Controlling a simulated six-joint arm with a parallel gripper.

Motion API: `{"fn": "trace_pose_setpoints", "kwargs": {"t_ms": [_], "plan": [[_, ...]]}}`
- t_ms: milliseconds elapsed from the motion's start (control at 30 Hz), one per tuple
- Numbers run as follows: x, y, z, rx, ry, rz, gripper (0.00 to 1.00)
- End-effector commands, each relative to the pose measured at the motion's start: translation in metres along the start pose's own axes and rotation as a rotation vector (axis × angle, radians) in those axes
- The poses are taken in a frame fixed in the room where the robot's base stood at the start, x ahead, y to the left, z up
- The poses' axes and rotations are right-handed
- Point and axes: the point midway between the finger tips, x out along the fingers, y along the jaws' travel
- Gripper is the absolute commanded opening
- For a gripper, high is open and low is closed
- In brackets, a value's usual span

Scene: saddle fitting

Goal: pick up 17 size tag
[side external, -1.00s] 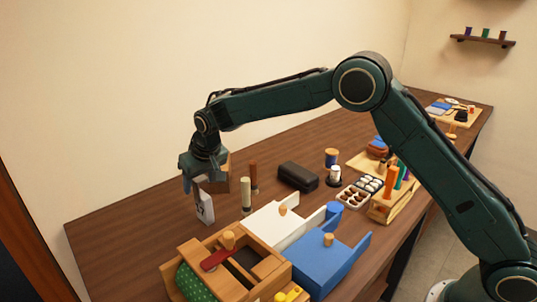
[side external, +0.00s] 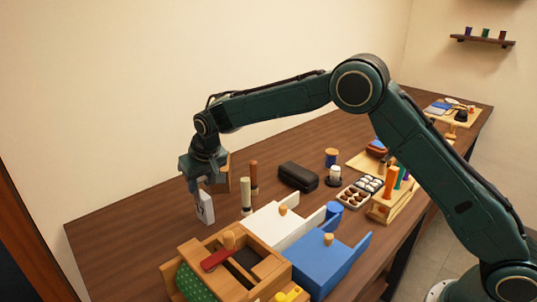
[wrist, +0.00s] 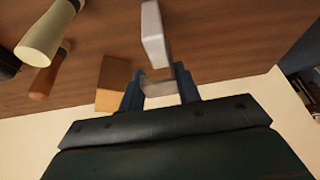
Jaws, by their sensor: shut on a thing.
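The size tag (side external: 205,209) is a small white upright block with a dark mark on its face, at the left of the bench. The mark is too small to read surely. In the wrist view the white block (wrist: 153,32) stands just beyond the fingers. My gripper (side external: 196,187) is above it, pointing down. In the wrist view my gripper (wrist: 158,88) is shut on a pale, blurred piece that looks like the tag's upper end. The fingers partly hide where they meet it. The tag appears on or very near the bench top.
A wooden block (wrist: 112,84) stands close beside my fingers. A cream cylinder (side external: 246,197) and a brown cylinder (side external: 254,175) stand right of the tag. A wooden box (side external: 262,268), white piece (side external: 270,228) and blue piece (side external: 325,262) lie in front. The bench left of the tag is clear.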

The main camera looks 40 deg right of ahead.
Motion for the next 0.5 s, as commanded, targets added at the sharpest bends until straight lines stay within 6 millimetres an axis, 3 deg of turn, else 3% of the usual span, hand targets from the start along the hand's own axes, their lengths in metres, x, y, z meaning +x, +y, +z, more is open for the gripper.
{"fn": "trace_pose_setpoints", "kwargs": {"t_ms": [267, 500], "plan": [[-0.002, 0.000, -0.001, 0.000, 0.002, 0.000, 0.00], [-0.018, 0.000, -0.008, 0.001, 0.004, -0.001, 0.00]]}}
